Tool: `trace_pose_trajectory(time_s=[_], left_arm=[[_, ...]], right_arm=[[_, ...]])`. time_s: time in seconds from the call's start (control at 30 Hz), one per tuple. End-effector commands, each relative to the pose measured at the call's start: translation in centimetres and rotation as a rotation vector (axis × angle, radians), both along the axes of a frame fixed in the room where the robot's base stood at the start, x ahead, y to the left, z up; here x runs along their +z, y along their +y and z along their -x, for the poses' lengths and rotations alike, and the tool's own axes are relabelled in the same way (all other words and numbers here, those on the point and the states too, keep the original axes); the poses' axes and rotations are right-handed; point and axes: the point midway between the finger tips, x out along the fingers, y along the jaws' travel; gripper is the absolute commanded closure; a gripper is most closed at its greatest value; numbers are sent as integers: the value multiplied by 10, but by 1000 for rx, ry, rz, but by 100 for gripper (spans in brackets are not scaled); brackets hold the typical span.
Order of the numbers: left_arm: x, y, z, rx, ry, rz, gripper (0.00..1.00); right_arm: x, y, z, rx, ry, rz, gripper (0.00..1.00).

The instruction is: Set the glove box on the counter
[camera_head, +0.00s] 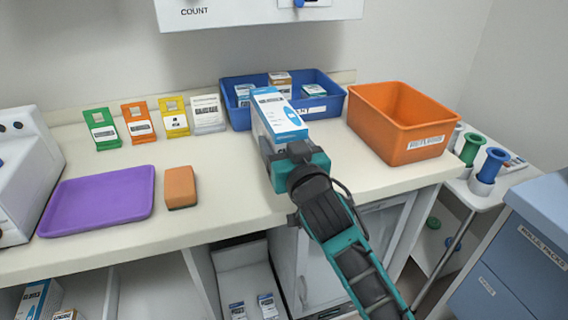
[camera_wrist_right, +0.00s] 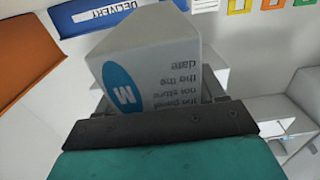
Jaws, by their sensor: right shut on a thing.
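The glove box (camera_head: 275,112), white with a blue-marked top, is in my right gripper (camera_head: 294,158) over the counter (camera_head: 225,185), in front of the blue bin. I cannot tell whether its underside touches the counter. In the right wrist view the box (camera_wrist_right: 150,65) shows a pale face, a blue round logo and printed text between the jaws (camera_wrist_right: 160,122). My left gripper is not in view.
A blue bin (camera_head: 236,115) with small boxes stands behind the glove box, an orange bin (camera_head: 400,125) to its right. A purple tray (camera_head: 95,203) and an orange-brown block (camera_head: 180,187) lie left. Colored card holders (camera_head: 137,123) line the back. The counter between block and box is bare.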

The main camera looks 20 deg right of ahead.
Motion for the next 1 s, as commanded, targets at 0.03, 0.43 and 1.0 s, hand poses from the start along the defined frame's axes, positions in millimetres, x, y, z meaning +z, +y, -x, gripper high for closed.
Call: trace_pose_trajectory(time_s=[0.03, 0.43, 1.0], left_arm=[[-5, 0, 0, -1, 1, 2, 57], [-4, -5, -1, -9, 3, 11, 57], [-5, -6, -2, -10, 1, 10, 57]], right_arm=[[-13, 0, 0, 0, 1, 0, 76], [-36, 0, 0, 1, -4, -1, 76], [-40, 0, 0, 0, 1, 0, 6]])
